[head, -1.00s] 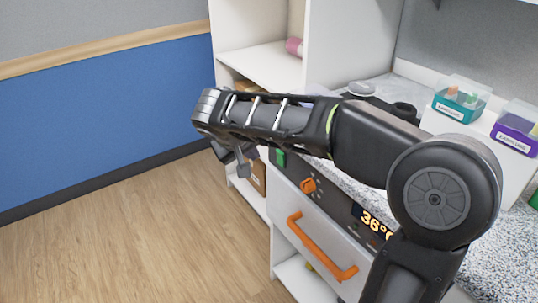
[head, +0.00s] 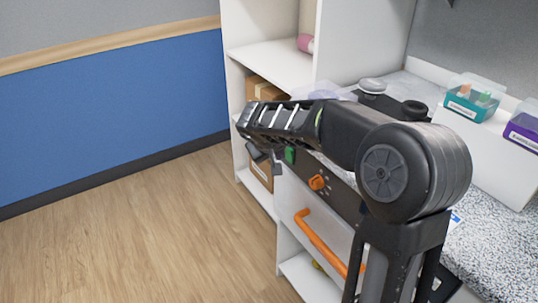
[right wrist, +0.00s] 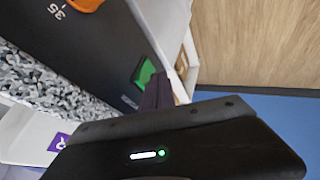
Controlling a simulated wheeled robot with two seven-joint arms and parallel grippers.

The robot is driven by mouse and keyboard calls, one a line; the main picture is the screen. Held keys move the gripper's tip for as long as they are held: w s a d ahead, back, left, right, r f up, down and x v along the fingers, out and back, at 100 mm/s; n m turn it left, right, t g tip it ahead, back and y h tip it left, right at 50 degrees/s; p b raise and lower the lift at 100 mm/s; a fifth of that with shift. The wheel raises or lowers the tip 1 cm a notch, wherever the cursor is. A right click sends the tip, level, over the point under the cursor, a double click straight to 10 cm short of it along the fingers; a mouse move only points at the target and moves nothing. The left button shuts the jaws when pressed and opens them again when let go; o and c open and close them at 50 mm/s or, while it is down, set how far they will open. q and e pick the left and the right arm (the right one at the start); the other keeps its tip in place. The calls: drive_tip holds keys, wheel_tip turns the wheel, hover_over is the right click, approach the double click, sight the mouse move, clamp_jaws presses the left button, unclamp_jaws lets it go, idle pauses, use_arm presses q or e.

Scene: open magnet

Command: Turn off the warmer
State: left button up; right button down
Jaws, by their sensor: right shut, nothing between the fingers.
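The warmer is a drawer-like unit under the counter with a dark front panel (head: 345,198). The panel carries a green switch (head: 290,155), an orange knob (head: 318,182) and, below, an orange handle (head: 319,241). My right gripper (head: 268,161) is shut and empty, just left of the green switch. In the right wrist view, a dark finger (right wrist: 158,92) of mine is right beside the green switch (right wrist: 145,73); I cannot tell whether they touch. My arm hides the display. My left gripper is not in view.
White shelves (head: 275,60) with cardboard boxes stand left of the warmer. The speckled counter (head: 490,235) holds a teal bin (head: 470,105), a purple bin (head: 523,130) and a dark device with a round top (head: 372,87). The wooden floor at left is clear.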

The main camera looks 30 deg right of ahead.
drive_tip(key=shift+d+r, duration=0.1)
drive_tip(key=shift+d, duration=0.5)
drive_tip(key=shift+d, duration=0.3)
drive_tip(key=shift+r, duration=0.2)
drive_tip(key=shift+d+r+p, duration=0.1)
drive_tip(key=shift+r+p, duration=0.2)
drive_tip(key=shift+r, duration=0.45)
